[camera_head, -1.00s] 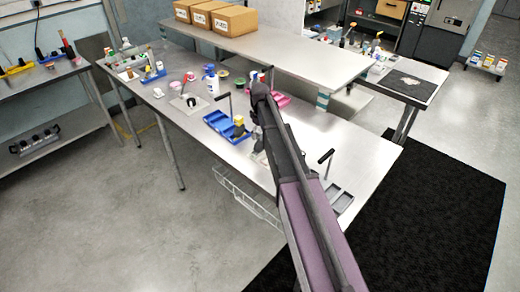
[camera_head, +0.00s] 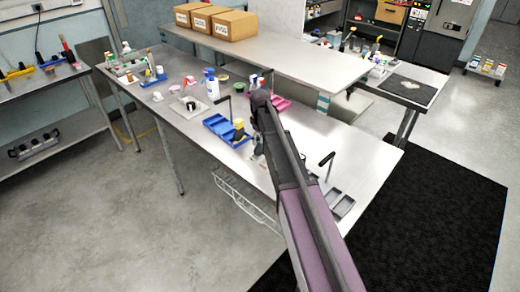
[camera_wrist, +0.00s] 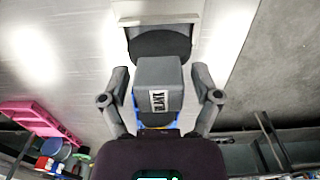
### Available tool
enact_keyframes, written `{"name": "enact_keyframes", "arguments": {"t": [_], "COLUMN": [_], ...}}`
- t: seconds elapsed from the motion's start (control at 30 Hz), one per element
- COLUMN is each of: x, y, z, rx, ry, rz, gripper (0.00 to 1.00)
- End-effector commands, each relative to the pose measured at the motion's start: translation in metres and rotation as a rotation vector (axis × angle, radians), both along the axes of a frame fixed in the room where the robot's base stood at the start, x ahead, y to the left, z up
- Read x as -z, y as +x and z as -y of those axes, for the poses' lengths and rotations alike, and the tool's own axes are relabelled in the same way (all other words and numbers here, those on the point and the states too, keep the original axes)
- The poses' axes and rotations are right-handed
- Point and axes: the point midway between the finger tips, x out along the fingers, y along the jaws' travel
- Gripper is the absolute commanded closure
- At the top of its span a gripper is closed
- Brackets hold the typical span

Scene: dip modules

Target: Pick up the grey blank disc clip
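A grey block-shaped clip (camera_wrist: 158,88) with a small white label, its dark lettering turned sideways, stands between the fingers of my gripper (camera_wrist: 161,74) in the wrist view. The fingers are open, with a visible gap on each side of the clip. A dark rounded piece (camera_wrist: 160,46) shows just beyond the clip, in front of a pale grey square-edged holder (camera_wrist: 157,19). I cannot tell whether the dark piece is part of the clip. In the head view my arm hides most of the gripper and the clip.
A blue tray (camera_head: 216,121) with a yellow-topped item (camera_head: 239,124) lies left of my arm on the steel bench (camera_head: 355,150). A pink tray (camera_wrist: 33,116) is at the wrist view's left. A grey tray (camera_head: 340,205) and a black post (camera_head: 326,160) stand right of the arm.

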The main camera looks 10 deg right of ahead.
Motion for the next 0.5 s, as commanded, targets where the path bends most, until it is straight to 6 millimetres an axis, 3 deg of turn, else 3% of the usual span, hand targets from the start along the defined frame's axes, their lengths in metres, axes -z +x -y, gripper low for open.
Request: {"name": "enact_keyframes", "arguments": {"t": [0.03,0.2,0.5], "x": [0.0,0.0,-0.0001], "y": [0.0,0.0,-0.0001], "z": [0.0,0.0,0.0001], "rx": [0.0,0.0,0.0], "ry": [0.0,0.0,0.0], "rz": [0.0,0.0,0.0], "gripper": [0.5,1.0,1.0]}}
